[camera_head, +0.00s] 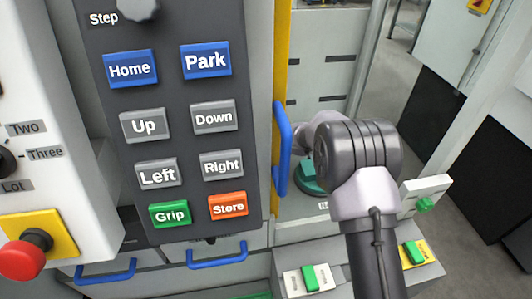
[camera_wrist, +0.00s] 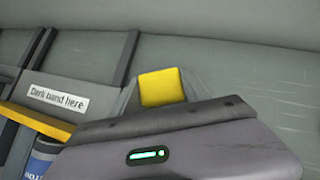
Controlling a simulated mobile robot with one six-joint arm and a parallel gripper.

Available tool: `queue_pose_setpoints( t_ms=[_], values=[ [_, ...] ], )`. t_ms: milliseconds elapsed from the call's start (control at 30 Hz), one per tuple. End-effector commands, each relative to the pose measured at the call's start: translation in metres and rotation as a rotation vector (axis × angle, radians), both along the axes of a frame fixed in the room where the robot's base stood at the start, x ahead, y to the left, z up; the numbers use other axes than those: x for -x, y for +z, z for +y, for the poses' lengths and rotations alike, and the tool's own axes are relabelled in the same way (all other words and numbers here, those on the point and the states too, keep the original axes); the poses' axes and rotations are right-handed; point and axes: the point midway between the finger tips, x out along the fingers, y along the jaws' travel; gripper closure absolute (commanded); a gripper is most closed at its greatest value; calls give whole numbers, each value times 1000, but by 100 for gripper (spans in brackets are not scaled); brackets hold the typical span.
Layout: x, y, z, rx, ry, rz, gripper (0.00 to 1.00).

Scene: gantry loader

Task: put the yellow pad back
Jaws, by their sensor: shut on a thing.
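In the wrist view the yellow pad (camera_wrist: 162,88) shows as a small yellow block just past the front edge of my gripper (camera_wrist: 160,98). The gripper is shut on it; its grey body, with a green light, covers the lower part of the view and hides the pad's lower end. Beyond is a plain grey surface, and I cannot tell the gap to it. In the head view my arm's wrist hides the gripper and the pad.
A label "Dark band here" (camera_wrist: 58,97) sits left of the gripper, above a yellow bar (camera_wrist: 36,121) and a blue cylinder (camera_wrist: 40,158). In the head view a button panel (camera_head: 175,100) stands left, beside a blue handle (camera_head: 283,150). Green-topped blocks (camera_head: 310,279) lie lower right.

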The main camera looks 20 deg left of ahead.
Motion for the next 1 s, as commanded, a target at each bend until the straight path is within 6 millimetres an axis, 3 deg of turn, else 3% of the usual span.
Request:
queue_pose_setpoints(
  t_ms=[300,333,433,767,1000],
  values=[
    [0,-2,0,0,1,-1,84],
    [0,-2,0,0,0,0,42],
    [0,-1,0,0,1,-1,24],
    [0,2,0,0,1,-1,24],
    [20,36,-23,-1,0,-2,24]
  ],
)
